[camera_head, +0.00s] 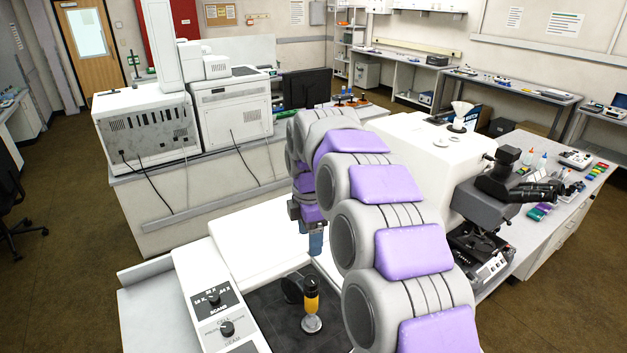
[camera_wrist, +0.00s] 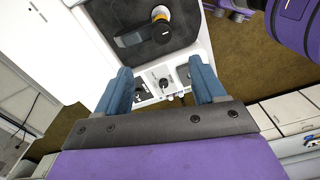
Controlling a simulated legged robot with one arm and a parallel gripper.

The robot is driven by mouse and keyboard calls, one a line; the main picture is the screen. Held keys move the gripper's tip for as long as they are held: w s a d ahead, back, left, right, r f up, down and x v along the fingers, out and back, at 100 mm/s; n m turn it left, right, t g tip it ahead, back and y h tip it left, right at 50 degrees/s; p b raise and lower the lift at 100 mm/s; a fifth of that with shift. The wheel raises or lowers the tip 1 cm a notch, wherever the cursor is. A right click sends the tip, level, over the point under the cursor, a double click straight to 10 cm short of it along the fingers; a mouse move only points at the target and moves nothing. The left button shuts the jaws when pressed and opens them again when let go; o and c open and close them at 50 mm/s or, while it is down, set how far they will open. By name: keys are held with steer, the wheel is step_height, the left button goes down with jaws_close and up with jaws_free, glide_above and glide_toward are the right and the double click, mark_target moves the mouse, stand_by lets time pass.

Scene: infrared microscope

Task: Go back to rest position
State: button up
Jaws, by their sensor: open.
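My gripper (camera_wrist: 165,92) is open and empty in the wrist view, with its two blue fingers apart on either side of the instrument's control knobs. In the head view the gripper (camera_head: 316,243) hangs at the end of my purple and grey arm, above the white instrument (camera_head: 205,290). A yellow and black part (camera_head: 311,298) on a silver base stands upright in the instrument's dark recess. It also shows in the wrist view (camera_wrist: 161,22), apart from the fingers. The arm hides part of the instrument and of the bench behind it.
A black microscope (camera_head: 495,200) stands on the bench at the right. Large white machines (camera_head: 150,125) and a dark monitor (camera_head: 306,88) stand on the bench behind. A black chair (camera_head: 12,200) is at the far left. Brown floor (camera_head: 60,230) is clear at the left.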

steer(key=s+d+f+m+b, duration=0.4)
steer(key=s+m, duration=0.3)
steer(key=s, duration=0.6)
steer(key=s+d+f+m+g+b, duration=0.1)
steer(key=s+d+f+m+b, duration=0.3)
steer(key=s, duration=0.9)
steer(key=s+d+f+m+b, duration=0.5)
steer(key=s+d+f+m, duration=0.3)
steer(key=s+m, duration=0.3)
steer(key=s+f, duration=0.1)
steer(key=s, duration=0.2)
steer(key=shift+d+f+g, duration=0.15)
steer(key=shift+f+g, duration=0.05)
steer(key=shift+g, duration=0.2)
